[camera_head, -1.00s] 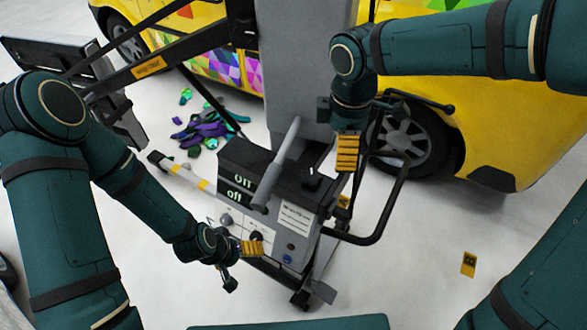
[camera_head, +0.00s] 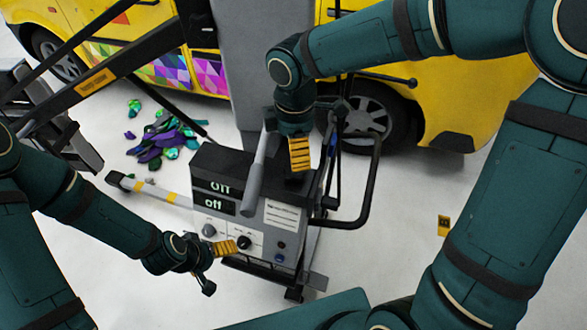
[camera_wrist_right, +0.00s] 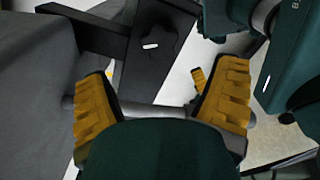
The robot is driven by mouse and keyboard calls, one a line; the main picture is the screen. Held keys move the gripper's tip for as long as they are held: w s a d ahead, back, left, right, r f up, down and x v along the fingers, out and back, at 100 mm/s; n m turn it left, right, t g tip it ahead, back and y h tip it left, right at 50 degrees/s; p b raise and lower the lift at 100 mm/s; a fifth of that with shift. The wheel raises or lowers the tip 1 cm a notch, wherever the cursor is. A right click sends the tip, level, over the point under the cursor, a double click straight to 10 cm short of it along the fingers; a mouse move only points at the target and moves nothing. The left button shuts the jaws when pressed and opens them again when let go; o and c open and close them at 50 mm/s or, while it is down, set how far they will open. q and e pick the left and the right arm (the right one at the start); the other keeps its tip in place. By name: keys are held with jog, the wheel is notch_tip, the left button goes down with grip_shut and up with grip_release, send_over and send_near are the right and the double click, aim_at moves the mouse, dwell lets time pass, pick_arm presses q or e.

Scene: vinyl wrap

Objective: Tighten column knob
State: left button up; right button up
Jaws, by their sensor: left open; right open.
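A grey and black control box (camera_head: 258,214) stands at the foot of a grey column (camera_head: 250,60). My right gripper (camera_head: 300,154) is over the rear right of its black top, beside a grey lever (camera_head: 255,178). In the right wrist view, the gripper (camera_wrist_right: 160,98) has its yellow fingers apart with nothing between them. A black lobed knob (camera_wrist_right: 158,42) with a small white mark sits on a black bracket beyond the fingertips, apart from them. The gripper covers that spot in the head view. My left gripper (camera_head: 222,249) is open near the box's front dial (camera_head: 244,242).
A yellow car (camera_head: 440,100) stands behind the column. Colourful scraps (camera_head: 160,140) lie on the floor left of the box. A black handle bar (camera_head: 372,190) curves out to the right, and a striped beam (camera_head: 150,190) extends left.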

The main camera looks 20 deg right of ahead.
notch_tip(320, 180, down, 8)
jog(key=shift+r+b, duration=0.1)
jog(key=shift+b, duration=0.35)
jog(key=c, duration=1.2)
